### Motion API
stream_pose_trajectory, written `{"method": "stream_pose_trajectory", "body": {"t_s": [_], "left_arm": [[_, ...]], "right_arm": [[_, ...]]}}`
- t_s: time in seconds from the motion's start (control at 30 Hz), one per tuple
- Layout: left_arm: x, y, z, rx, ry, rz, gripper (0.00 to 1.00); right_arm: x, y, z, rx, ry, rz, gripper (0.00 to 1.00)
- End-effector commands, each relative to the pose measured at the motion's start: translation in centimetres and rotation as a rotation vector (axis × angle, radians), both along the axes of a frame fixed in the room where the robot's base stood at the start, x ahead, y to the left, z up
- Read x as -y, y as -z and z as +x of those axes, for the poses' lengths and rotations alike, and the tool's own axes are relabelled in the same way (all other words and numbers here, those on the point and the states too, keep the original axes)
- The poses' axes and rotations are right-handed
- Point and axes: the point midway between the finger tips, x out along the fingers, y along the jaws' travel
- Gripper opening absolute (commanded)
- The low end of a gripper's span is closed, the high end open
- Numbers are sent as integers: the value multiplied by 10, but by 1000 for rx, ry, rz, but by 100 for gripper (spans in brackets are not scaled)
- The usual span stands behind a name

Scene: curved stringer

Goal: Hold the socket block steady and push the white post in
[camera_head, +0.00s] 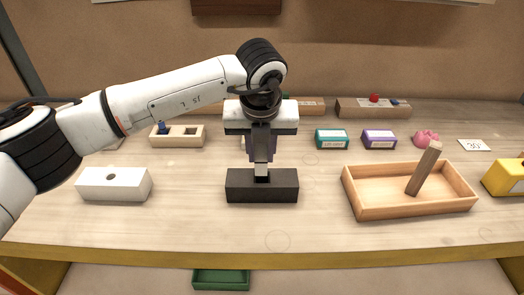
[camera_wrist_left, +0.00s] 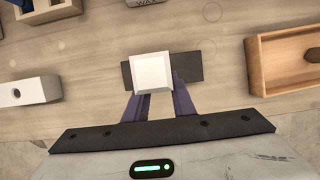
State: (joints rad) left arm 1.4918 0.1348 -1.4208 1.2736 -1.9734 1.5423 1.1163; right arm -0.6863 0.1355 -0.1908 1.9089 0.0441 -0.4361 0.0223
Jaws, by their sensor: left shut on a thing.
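My left gripper (camera_head: 262,157) comes down over a black block (camera_head: 240,190), which I take as the socket block, on the table's front middle. Its purple fingers are shut on a white post (camera_head: 261,171), whose square end faces the camera in the left wrist view (camera_wrist_left: 153,74). The post stands upright at the middle of the black block's top. The socket is hidden, so I cannot tell how deep the post sits. The black block (camera_wrist_left: 190,66) shows on both sides of the post. My right gripper is not in view, and nothing visible holds the block.
A white block with a hole (camera_head: 114,184) lies to the left. A wooden tray (camera_head: 420,208) with a tilted wooden stick (camera_head: 424,168) stands to the right. Small boxes (camera_head: 332,138) line the back. Bare table lies on both sides of the black block.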

Motion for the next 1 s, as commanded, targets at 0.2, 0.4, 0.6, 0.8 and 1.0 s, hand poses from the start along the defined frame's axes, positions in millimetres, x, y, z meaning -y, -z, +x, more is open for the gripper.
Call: {"method": "stream_pose_trajectory", "body": {"t_s": [0.2,0.4,0.6,0.8,1.0], "left_arm": [[-19,-27,1,3,-1,0,1],[-37,-52,1,3,-2,-1,1],[-48,-67,0,2,-1,0,1],[-48,-68,0,1,0,0,1],[-48,-68,0,1,0,0,1]], "right_arm": [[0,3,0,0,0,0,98],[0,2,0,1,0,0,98],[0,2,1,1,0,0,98],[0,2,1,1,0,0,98],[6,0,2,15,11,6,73]]}}
